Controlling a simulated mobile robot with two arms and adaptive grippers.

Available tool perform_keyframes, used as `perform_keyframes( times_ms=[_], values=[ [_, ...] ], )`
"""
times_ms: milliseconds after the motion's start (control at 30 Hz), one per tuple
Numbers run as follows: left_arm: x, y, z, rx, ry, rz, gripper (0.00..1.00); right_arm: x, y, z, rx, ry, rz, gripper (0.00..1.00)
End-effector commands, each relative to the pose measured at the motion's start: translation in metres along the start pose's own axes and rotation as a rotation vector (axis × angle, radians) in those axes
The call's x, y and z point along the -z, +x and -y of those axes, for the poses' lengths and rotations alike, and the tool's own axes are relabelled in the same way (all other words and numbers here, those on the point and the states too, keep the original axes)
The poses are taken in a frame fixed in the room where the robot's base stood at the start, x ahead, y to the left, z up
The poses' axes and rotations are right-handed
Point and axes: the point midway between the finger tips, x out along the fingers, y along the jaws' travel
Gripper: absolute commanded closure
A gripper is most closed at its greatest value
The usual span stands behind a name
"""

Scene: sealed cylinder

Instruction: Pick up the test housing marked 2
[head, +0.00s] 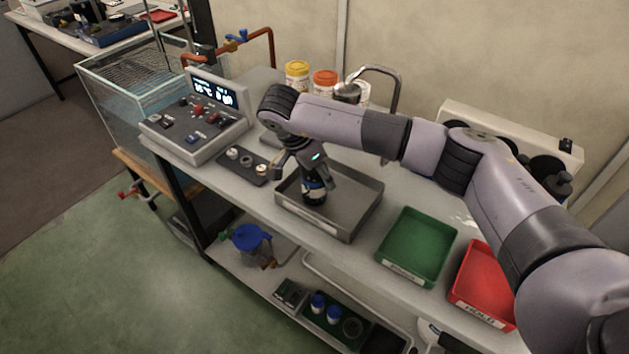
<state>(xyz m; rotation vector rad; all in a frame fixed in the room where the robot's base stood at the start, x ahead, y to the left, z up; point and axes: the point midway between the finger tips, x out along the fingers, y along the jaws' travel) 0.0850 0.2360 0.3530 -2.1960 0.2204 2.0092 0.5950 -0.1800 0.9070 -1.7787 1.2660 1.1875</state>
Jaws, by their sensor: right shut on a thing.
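My right gripper (312,178) points down over the grey metal tray (348,222) on the bench. The gripper hides the top of the housing. My left gripper is not in view.
A green tray (418,243) and a red tray (478,290) stand to the right. A control box (196,118) and a glass tank (125,85) stand at left. Several jars (325,82) and a tap (384,70) are behind. A lower shelf holds a blue-topped vessel (250,238).

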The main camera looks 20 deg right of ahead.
Motion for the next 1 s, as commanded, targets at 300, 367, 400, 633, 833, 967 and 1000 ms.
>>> perform_keyframes(
  times_ms=[300, 367, 400, 633, 833, 967, 1000],
  values=[
    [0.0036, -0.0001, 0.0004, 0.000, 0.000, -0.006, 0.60, -0.0003, 0.0000, -0.0003, -0.001, -0.001, 0.000, 0.77],
    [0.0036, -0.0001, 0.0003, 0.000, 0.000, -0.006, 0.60, -0.0003, 0.0000, -0.0003, -0.001, -0.001, 0.000, 0.81],
    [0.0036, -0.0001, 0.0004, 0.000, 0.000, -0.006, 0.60, -0.0003, 0.0000, -0.0004, -0.001, -0.001, 0.000, 0.84],
    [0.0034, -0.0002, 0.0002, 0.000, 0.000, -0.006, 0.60, 0.0001, -0.0008, 0.0000, 0.000, -0.001, 0.000, 0.97],
    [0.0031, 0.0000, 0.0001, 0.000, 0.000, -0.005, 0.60, 0.0003, -0.0011, 0.0000, 0.000, -0.001, 0.000, 0.97],
    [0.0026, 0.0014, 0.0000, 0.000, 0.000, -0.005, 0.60, 0.0025, -0.0055, 0.0007, 0.002, 0.001, -0.001, 1.00],
    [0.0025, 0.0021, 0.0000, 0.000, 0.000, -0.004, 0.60, 0.0037, -0.0081, 0.0009, 0.003, 0.001, -0.001, 1.00]
  ],
)
